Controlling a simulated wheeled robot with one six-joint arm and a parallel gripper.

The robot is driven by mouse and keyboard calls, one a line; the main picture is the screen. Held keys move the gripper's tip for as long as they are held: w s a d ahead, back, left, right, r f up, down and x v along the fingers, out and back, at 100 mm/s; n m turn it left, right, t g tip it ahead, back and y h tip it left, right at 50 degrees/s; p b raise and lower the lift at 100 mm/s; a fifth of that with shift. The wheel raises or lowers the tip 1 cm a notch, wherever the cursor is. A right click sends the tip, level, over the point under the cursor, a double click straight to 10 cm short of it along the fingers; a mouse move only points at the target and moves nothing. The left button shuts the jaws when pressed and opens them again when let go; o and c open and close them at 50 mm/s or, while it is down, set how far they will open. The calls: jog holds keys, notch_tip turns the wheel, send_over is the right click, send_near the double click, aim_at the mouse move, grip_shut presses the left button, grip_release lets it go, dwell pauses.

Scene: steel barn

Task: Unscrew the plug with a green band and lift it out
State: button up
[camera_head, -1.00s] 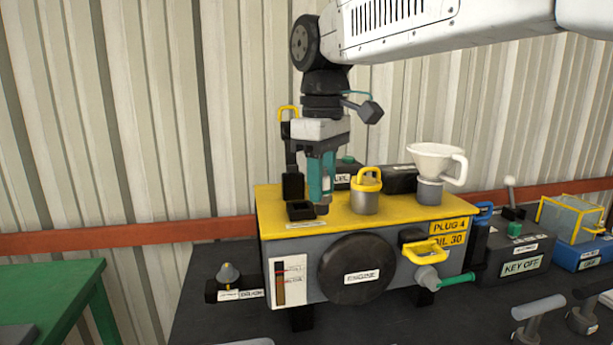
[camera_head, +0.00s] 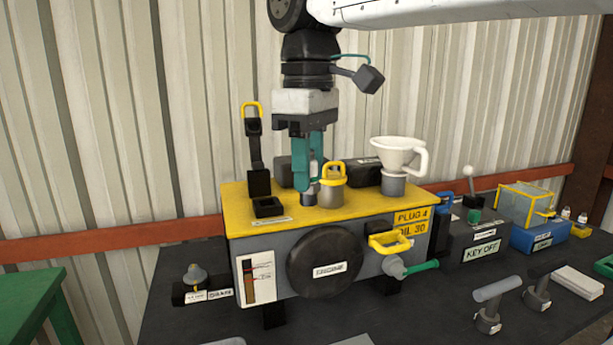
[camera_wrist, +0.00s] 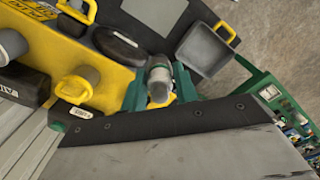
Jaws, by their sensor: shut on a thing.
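My gripper (camera_head: 310,185) has teal jaws, points down over the yellow top of the engine block (camera_head: 240,205), and is shut on a grey cylinder (camera_head: 309,192) with a darker lower part. The cylinder also shows between the jaws (camera_wrist: 158,90) in the wrist view (camera_wrist: 158,72). The jaws cover its sides, so I cannot tell whether it carries a green band. I cannot tell whether its lower end touches the block's top. A grey cap with a yellow loop handle (camera_head: 331,198) stands close to its right.
A white funnel (camera_head: 398,155) stands at the block's right end. A black holder with a yellow loop (camera_head: 257,180) rises at the left. A yellow handle (camera_head: 397,240) and a green-handled fitting (camera_head: 420,267) jut from the front. A key box (camera_head: 480,247) stands to the right.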

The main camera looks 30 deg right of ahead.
jog(key=shift+r, duration=1.55)
